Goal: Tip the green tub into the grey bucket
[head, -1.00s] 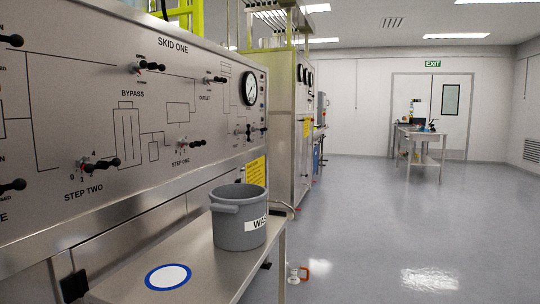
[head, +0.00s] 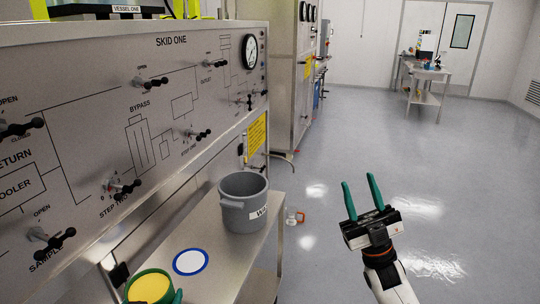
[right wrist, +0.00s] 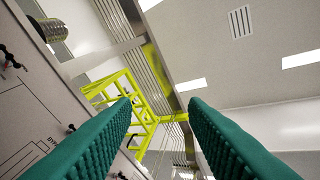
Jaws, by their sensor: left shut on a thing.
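The grey bucket (head: 243,205) stands upright on the steel side table, with a white label on its front. The green tub (head: 135,279) is at the bottom left of the head view, cut off by the frame edge, with yellow contents showing inside its rim. My left gripper (head: 177,296) is shut on the green tub; only a bit of a green finger shows at its right side. The tub is in front and left of the bucket, apart from it. My right gripper (head: 361,190) is open and empty, right of the table over the floor; its fingers also show in the right wrist view (right wrist: 160,105).
The steel table (head: 222,258) carries a white disc with a blue ring (head: 190,262), between tub and bucket. The skid panel (head: 75,110) with black-handled valves stands along the left. The floor at right is clear.

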